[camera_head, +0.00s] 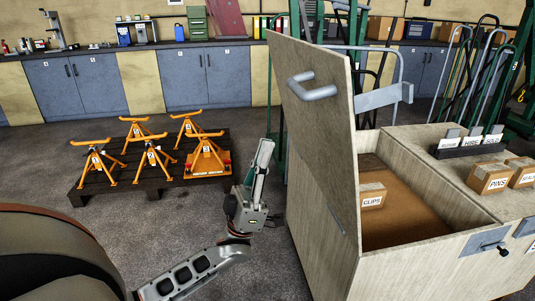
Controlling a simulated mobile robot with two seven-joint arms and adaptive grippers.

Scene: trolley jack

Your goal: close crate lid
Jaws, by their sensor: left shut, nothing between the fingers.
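A large wooden crate (412,272) stands on the right with its inside partly visible. Its lid (318,125) stands raised, roughly upright, along the crate's left side, with a grey bar handle (314,91) near its top. My left gripper (265,150) is shut and empty, pointing up just left of the lid; I cannot tell whether it touches the lid. My right gripper is not in view.
A small box labelled CLIPS (371,197) lies inside the crate. Small boxes labelled PINS (488,178) and a label rack (468,146) stand on the crate's right top. A dark pallet (135,187) with orange jack stands sits left. Floor between is clear.

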